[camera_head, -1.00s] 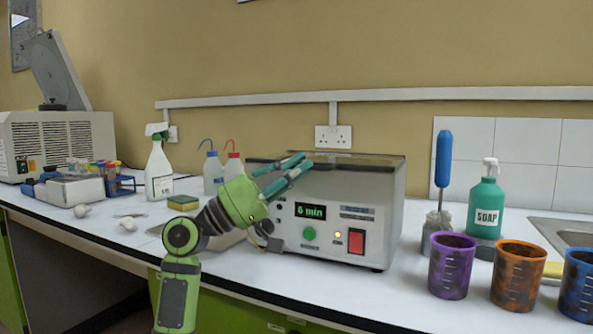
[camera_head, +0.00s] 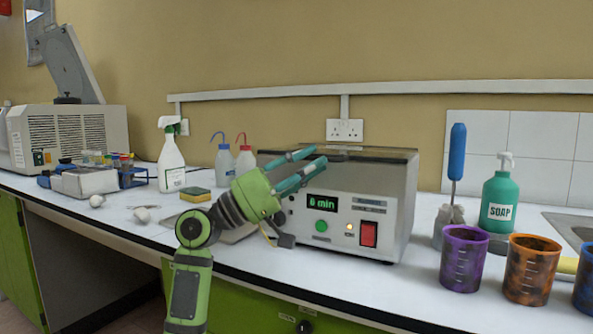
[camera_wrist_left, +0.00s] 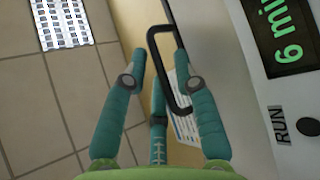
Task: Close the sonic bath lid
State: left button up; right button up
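The sonic bath (camera_head: 345,208) is a metal box on the bench. Its green display reads what looks like 6 min. A thin dark lid (camera_head: 385,155) lies roughly flat along its top. My left gripper (camera_head: 319,155) is at the bath's upper left front, hiding part of it. In the left wrist view my left gripper (camera_wrist_left: 158,57) has its fingers apart, with a black loop handle (camera_wrist_left: 153,62) between them. The handle is beside the bath's edge; I cannot tell what it is fixed to. No firm grip shows. My right gripper is out of view.
A spray bottle (camera_head: 171,160), two wash bottles (camera_head: 225,162) and a sponge (camera_head: 195,194) stand left of the bath. A soap bottle (camera_head: 499,200), a purple beaker (camera_head: 464,258) and an orange-brown beaker (camera_head: 531,268) stand at right. The bench front edge is close to my arm.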

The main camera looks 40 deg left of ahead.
pick_arm(q)
jog(key=v, duration=1.2)
jog(key=shift+r, duration=0.1)
